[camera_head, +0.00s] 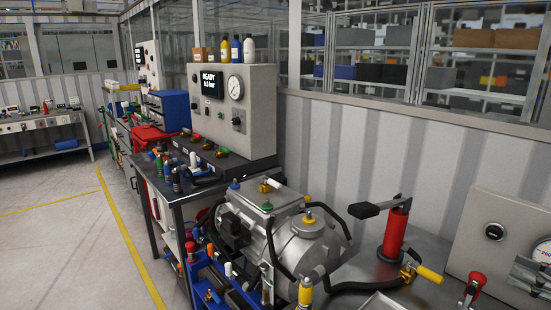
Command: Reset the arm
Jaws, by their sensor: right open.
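Only a small part of my right gripper (530,275) shows, at the lower right edge, in front of the grey gauge panel on the right. It is open, and I see nothing held in it. Most of my right arm is out of the picture. My left gripper and left arm are not in view. The grey metal drive unit (297,240) stands in the lower middle, well to the left of my right gripper. It has yellow, green and brass caps on top and black hoses around it.
A red hand pump (396,232) with a black lever stands on the metal bench between drive unit and gripper, by a yellow-handled valve (430,275). A red-topped fitting (473,287) is near the gripper. A test panel (232,105) reads READY. Open floor (60,240) lies left.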

